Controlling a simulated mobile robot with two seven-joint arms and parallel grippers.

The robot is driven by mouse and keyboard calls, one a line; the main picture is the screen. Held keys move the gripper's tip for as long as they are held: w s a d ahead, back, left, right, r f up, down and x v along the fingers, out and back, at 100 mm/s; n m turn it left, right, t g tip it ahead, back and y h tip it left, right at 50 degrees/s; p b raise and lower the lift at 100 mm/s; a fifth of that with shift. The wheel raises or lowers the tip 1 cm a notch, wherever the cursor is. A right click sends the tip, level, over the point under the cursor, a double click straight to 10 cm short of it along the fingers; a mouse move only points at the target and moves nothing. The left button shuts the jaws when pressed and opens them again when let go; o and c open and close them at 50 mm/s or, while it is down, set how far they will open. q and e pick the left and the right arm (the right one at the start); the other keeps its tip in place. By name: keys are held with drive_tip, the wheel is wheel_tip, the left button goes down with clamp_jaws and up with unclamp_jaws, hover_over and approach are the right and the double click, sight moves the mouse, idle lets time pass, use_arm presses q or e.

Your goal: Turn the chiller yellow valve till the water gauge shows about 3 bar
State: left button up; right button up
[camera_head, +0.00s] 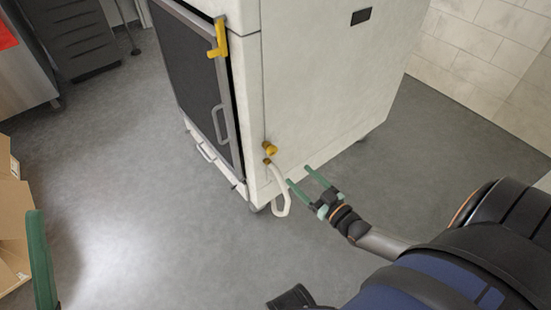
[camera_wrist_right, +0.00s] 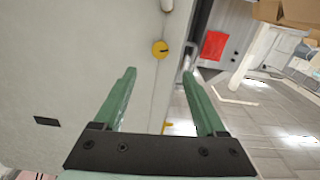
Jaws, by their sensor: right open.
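The white chiller cabinet (camera_head: 325,80) stands at the centre of the head view. A small yellow valve (camera_head: 269,148) sits low on its near corner, above a white hose (camera_head: 280,192). The round yellow valve also shows in the right wrist view (camera_wrist_right: 160,49), beyond and between the fingertips. My right gripper (camera_head: 298,174) is open and empty, to the lower right of the valve and apart from it; its green fingers also show in the right wrist view (camera_wrist_right: 159,72). One green finger of my left gripper (camera_head: 40,260) shows at the left edge. I see no readable water gauge.
A yellow handle (camera_head: 217,38) sits at the top of the dark door (camera_head: 197,80). A dark rectangle (camera_head: 361,16) is on the cabinet side. Cardboard boxes (camera_head: 12,215) and grey drawers (camera_head: 72,38) stand at left. The grey floor (camera_head: 130,180) between is clear.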

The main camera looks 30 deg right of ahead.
sight(274, 152)
drive_tip(key=w+b, duration=0.1)
drive_tip(key=w, duration=0.3)
drive_tip(key=w+b, duration=0.1)
drive_tip(key=w, duration=0.3)
drive_tip(key=w+a+b, duration=0.1)
drive_tip(key=w+b, duration=0.1)
drive_tip(key=w, duration=0.2)
drive_tip(key=shift+w, duration=0.15)
use_arm(q)
drive_tip(key=shift+n, duration=0.4)
drive_tip(key=f, duration=0.4)
drive_tip(key=shift+w+d+f, duration=0.15)
drive_tip(key=shift+d+f, duration=0.05)
drive_tip(key=shift+f, duration=0.1)
use_arm(e)
drive_tip(key=shift+c, duration=0.3)
clamp_jaws()
